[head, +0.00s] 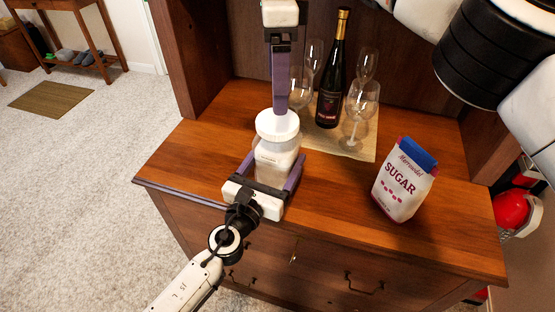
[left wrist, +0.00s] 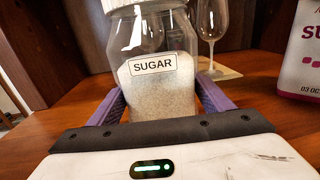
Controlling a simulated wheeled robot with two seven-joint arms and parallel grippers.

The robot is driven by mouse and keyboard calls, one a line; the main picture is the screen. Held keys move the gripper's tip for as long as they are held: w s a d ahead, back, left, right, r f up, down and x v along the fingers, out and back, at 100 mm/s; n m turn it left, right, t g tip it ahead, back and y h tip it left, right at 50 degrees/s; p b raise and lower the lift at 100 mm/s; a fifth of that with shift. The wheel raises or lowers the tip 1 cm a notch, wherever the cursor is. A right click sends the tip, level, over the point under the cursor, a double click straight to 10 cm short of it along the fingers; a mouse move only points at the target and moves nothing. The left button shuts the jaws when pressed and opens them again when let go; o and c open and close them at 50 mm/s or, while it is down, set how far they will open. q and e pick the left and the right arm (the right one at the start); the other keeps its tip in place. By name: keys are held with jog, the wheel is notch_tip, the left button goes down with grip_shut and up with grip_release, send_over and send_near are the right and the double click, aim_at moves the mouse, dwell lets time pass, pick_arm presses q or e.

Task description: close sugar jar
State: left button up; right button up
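The sugar jar (head: 275,163) is a clear jar of white sugar standing upright on the wooden hutch counter. Its "SUGAR" label shows in the left wrist view (left wrist: 152,68). The white lid (head: 277,126) sits on the jar's mouth; whether it is fully seated cannot be told. My left gripper (head: 274,172) is shut around the jar's lower body, one purple finger on each side. My right gripper (head: 281,110) comes down from above with its fingertips at the top of the lid. Its fingers show edge-on, so its opening is hidden.
A dark wine bottle (head: 331,85) and several wine glasses (head: 361,103) stand on a beige mat (head: 352,149) behind the jar. A sugar bag (head: 403,182) stands to the right. The counter between jar and bag is clear.

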aim_at(277, 120)
pick_arm(q)
jog(key=c, duration=1)
pick_arm(e)
jog(key=n, duration=0.4)
jog(key=shift+n, duration=0.3)
jog(key=n, duration=1.3)
jog(key=shift+n, duration=0.3)
jog(key=shift+f, duration=4)
